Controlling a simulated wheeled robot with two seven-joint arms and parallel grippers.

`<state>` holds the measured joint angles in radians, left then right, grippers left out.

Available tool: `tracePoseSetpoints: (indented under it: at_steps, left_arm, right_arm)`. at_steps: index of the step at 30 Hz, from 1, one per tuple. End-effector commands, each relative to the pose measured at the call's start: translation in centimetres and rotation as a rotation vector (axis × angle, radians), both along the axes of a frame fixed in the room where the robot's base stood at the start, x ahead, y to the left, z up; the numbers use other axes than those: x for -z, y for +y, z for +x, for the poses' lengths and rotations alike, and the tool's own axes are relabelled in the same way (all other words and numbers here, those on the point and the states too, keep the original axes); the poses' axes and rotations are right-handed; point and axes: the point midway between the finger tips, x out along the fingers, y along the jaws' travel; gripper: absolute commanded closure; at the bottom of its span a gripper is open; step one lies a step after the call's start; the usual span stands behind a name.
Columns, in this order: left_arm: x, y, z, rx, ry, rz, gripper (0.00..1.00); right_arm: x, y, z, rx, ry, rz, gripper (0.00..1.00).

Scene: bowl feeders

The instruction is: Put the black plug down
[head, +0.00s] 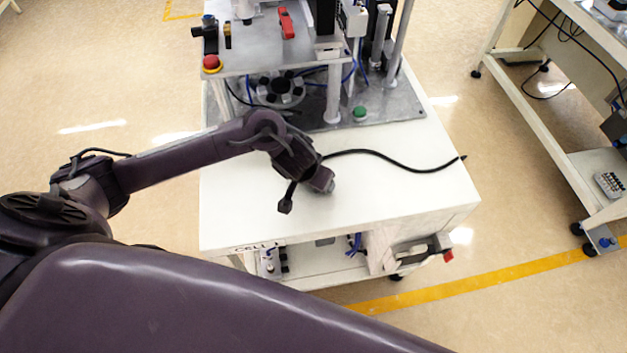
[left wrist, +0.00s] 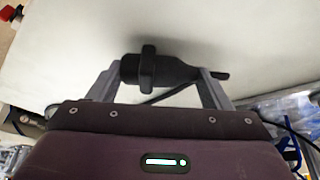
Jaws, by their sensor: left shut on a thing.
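A black plug (left wrist: 160,71) with a raised collar shows in the left wrist view, lying crosswise between the fingers of my left gripper (left wrist: 161,80), which is shut on it. A pale surface fills the view behind the plug. In the head view my left gripper (head: 331,187) points down, low over the white cart top (head: 400,195). I cannot clearly make out the plug there, nor tell whether it touches the top. A black cable (head: 385,155) runs from behind my wrist to the cart's right edge. My right gripper is not in view.
A machine on a metal plate (head: 397,107) fills the back of the cart, with a green button (head: 360,112) near its front and a red emergency knob (head: 211,63) at left. The cart top's front is mostly clear. Another cart (head: 590,165) stands at right.

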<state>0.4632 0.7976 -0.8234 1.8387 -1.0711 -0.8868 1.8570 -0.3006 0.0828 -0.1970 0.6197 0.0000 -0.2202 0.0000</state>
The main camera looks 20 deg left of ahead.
Motion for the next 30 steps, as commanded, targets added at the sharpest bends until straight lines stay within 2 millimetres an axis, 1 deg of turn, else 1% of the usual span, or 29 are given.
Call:
tracePoseSetpoints:
  at_steps: [1,8,12,13,17,18,26,29,30]
  left_arm:
    - [0.3,0.0,0.0,0.001,0.0,0.001,0.55]
    - [0.2,0.0,0.0,0.001,-0.001,0.0,0.55]
    - [0.6,0.0,0.0,-0.001,-0.001,0.0,0.55]
    - [0.6,0.0,0.0,-0.001,-0.001,0.0,0.25]
    - [0.5,0.0,0.0,0.0,-0.001,0.0,0.08]
    - [0.5,0.0,0.0,0.0,-0.001,0.0,0.06]
    - [0.4,0.0,0.0,0.001,-0.001,0.0,0.06]
    - [-0.3,0.0,-0.1,0.002,-0.001,0.0,0.06]
    - [-0.8,0.0,-0.3,0.002,-0.002,-0.002,0.06]
  right_arm:
    - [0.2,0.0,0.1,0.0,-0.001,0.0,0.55]
    - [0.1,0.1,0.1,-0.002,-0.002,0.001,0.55]
    - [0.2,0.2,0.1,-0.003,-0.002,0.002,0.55]
    - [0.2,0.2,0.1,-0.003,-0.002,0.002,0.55]
    - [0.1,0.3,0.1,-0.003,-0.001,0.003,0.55]
    - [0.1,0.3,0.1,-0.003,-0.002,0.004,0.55]
    - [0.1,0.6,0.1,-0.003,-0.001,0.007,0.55]
    - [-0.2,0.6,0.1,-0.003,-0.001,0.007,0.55]
    - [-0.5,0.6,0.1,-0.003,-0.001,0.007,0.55]
